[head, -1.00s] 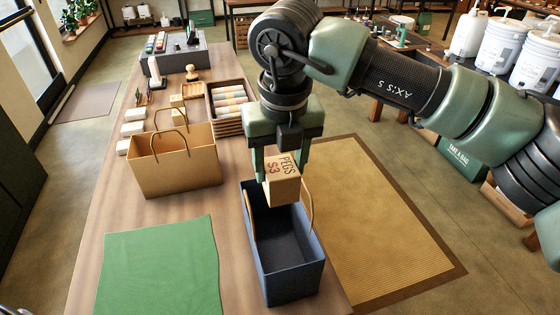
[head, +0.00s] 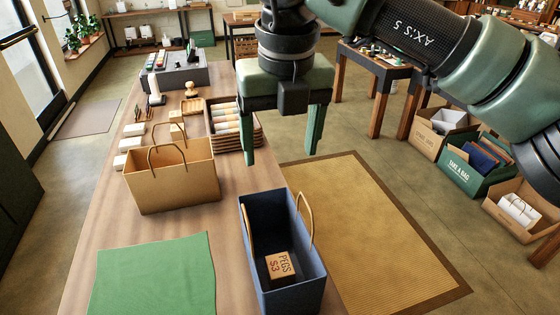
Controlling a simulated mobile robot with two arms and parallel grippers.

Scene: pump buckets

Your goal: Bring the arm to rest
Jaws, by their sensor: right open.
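My right gripper (head: 283,145) is open and empty, raised above the table behind the blue bag. Its two green fingers hang down, well apart. The blue bag (head: 282,215) stands open on the wooden table, with tan handles. A small box marked PEGS S3 (head: 280,266) lies inside the blue bag, clear of the gripper. My left gripper is not in view.
A brown paper bag (head: 172,178) stands left of the blue bag. A green cloth (head: 155,275) lies at the front of the table (head: 105,205). A stacked tray of rolls (head: 248,135) stands behind, near the gripper's left finger. A tan floor mat (head: 375,225) lies right of the table.

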